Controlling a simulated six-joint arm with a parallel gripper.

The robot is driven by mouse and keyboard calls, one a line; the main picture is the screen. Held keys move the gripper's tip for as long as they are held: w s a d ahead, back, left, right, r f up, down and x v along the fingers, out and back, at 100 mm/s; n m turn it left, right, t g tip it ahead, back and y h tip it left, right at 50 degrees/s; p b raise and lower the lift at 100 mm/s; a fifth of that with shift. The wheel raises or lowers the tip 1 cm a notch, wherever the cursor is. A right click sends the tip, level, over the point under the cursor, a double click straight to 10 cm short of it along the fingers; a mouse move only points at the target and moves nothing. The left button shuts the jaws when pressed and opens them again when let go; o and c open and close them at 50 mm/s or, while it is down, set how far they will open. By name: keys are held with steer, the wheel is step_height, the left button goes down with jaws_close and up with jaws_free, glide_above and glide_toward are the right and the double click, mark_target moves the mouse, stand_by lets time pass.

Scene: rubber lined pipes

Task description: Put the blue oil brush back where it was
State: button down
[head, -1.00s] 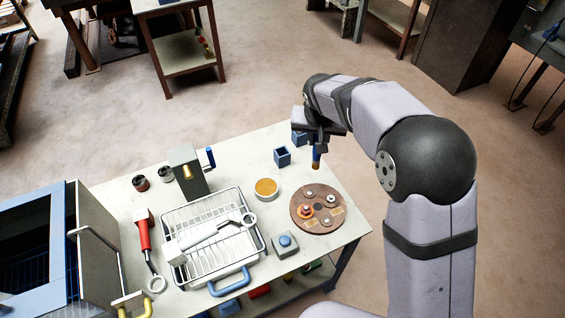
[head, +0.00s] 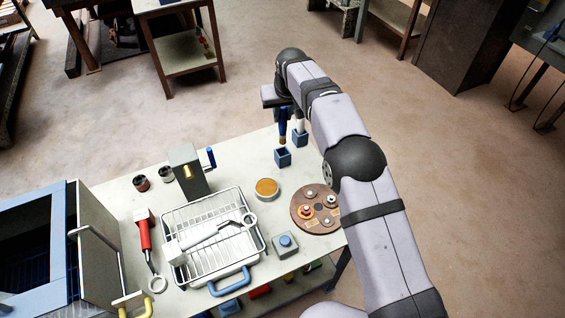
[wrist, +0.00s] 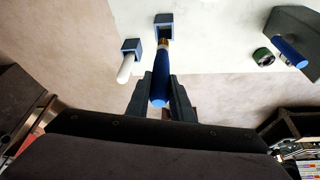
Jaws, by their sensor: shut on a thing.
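The blue oil brush (head: 283,127) is held upright in my gripper (head: 282,112), with its bristle end pointing down. In the wrist view its blue handle (wrist: 160,90) sits between the two dark fingers of my gripper (wrist: 161,84). A small blue square holder (head: 283,159) stands on the table just below the brush. In the head view the brush tip appears at or just above its rim; I cannot tell whether it is inside. In the wrist view the brush lines up with this holder (wrist: 163,20).
A second blue holder (head: 300,140) with a white-handled brush (wrist: 125,68) stands close beside. A grey box with a blue crank (head: 188,170), an orange-topped round dish (head: 267,189), a brown disc (head: 318,222) and a wire rack (head: 205,268) share the table.

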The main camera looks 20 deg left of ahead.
mark_target(283, 135)
steer(key=shift+f+p, duration=1.15)
steer(key=shift+f, duration=3.85)
steer(key=shift+f, duration=0.2)
steer(key=c, duration=1.6)
jaws_free()
steer(key=shift+o, duration=0.2)
steer(key=shift+r, duration=0.1)
steer(key=shift+r, duration=0.15)
steer(key=b+v, duration=0.2)
steer(key=v, duration=1)
steer(key=shift+b, duration=0.3)
